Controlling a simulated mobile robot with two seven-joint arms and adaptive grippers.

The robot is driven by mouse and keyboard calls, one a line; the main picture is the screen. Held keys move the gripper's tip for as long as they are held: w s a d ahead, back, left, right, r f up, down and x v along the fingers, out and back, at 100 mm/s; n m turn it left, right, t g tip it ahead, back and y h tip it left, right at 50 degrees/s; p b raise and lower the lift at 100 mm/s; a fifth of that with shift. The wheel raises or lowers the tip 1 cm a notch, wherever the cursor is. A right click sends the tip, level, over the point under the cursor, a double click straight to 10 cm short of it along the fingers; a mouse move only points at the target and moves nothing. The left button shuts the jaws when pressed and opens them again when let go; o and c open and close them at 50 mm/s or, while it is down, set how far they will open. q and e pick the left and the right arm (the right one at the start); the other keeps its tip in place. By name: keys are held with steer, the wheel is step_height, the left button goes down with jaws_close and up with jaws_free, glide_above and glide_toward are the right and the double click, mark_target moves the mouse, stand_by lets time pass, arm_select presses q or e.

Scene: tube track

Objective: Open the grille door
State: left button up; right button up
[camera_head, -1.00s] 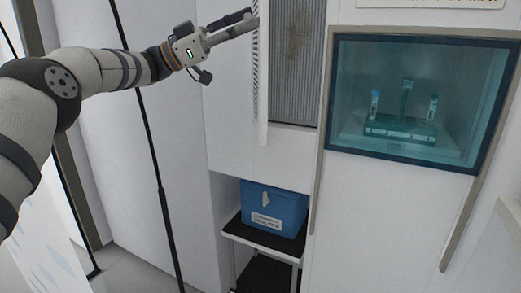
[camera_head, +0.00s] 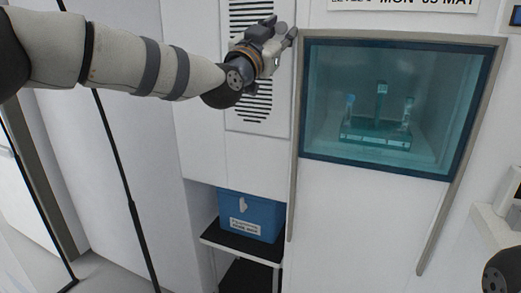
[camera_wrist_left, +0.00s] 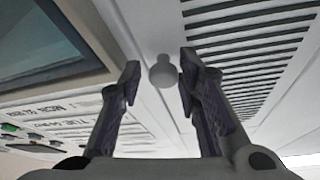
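The grille door (camera_head: 286,128) is a white panel with dark slots, left of the teal window. It looks shut or nearly shut, flush with the wall; no filter behind it shows. My left gripper (camera_head: 284,34) is in front of its upper right part and hides some of the slots. In the left wrist view the slots (camera_wrist_left: 245,55) run at the upper right. A pale round knob (camera_wrist_left: 162,73) sits between my two open fingertips, with a small gap on each side.
A teal window (camera_head: 385,165) with a tube rack (camera_head: 375,135) inside is right of the door, framed by grey rails. A blue box (camera_head: 252,213) stands on a black shelf in a recess below. A thin black pole (camera_head: 130,205) stands at the left.

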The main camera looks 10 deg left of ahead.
arm_select(q)
steer(key=shift+s+f, duration=0.2)
steer(key=shift+s, duration=0.4)
steer(key=a+r+p+v, duration=0.1)
steer(key=v, duration=0.9)
steer(key=s+f+n+g+y, duration=0.1)
steer(key=s+f+g, duration=0.2)
steer(key=f, duration=1.2)
steer(key=s+f+n+g+y, duration=0.1)
steer(key=s+f+g, duration=0.2)
steer(key=f, duration=1.3)
steer(key=shift+s+d+f+g, duration=0.2)
steer(key=shift+d+g, duration=0.25)
steer(key=shift+g, duration=0.55)
arm_select(e)
steer(key=w+r, duration=0.1)
steer(key=w+r+t, duration=0.1)
steer(key=shift+w+r, duration=0.15)
steer(key=shift+w, duration=0.15)
